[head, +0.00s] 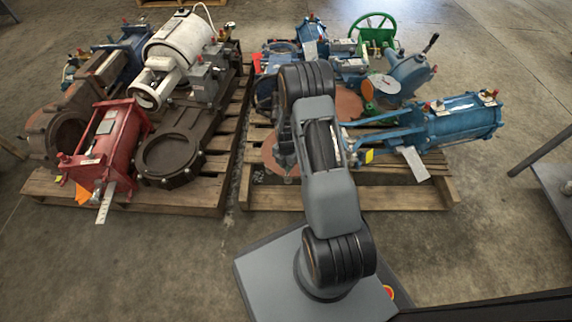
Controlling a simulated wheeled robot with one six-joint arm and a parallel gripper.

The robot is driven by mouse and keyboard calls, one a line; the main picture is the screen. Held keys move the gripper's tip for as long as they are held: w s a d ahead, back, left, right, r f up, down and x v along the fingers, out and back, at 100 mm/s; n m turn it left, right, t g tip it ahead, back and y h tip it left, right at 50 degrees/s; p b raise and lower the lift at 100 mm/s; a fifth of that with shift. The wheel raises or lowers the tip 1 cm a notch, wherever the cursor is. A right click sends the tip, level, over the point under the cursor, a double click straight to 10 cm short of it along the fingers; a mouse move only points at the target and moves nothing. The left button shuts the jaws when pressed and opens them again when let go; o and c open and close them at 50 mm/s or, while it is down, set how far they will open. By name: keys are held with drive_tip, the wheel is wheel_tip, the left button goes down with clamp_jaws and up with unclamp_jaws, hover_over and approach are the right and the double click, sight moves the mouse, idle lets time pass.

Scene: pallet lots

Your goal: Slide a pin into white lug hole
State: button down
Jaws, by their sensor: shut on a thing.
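My arm rises from my base in the head view and bends over the right pallet. Its far end is hidden behind my own links, so my gripper is not visible. I cannot make out a pin. A white cylindrical actuator (180,42) lies tilted on the left pallet, with its open round end toward the lower left. A small loop-like lug (203,10) stands at its upper end. Whether this lug has a free hole is too small to tell.
The left wooden pallet (190,199) also bears a red actuator (122,135) and a brown valve body (172,160). The right pallet (405,196) bears a blue cylinder (465,118) and a green handwheel (374,27). A narrow gap separates the pallets. Concrete floor is clear at the lower left.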

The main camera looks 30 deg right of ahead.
drive_tip(key=shift+d+f+b, duration=0.15)
drive_tip(key=shift+f+b, duration=0.95)
drive_tip(key=shift+f, duration=0.65)
idle(0.4)
drive_tip(key=c, duration=0.9)
unclamp_jaws()
drive_tip(key=shift+r, duration=0.1)
wheel_tip(320, 180, up, 14)
drive_tip(key=w+p, duration=0.1)
drive_tip(key=p, duration=0.5)
drive_tip(key=shift+d+f, duration=0.2)
drive_tip(key=shift+d, duration=0.05)
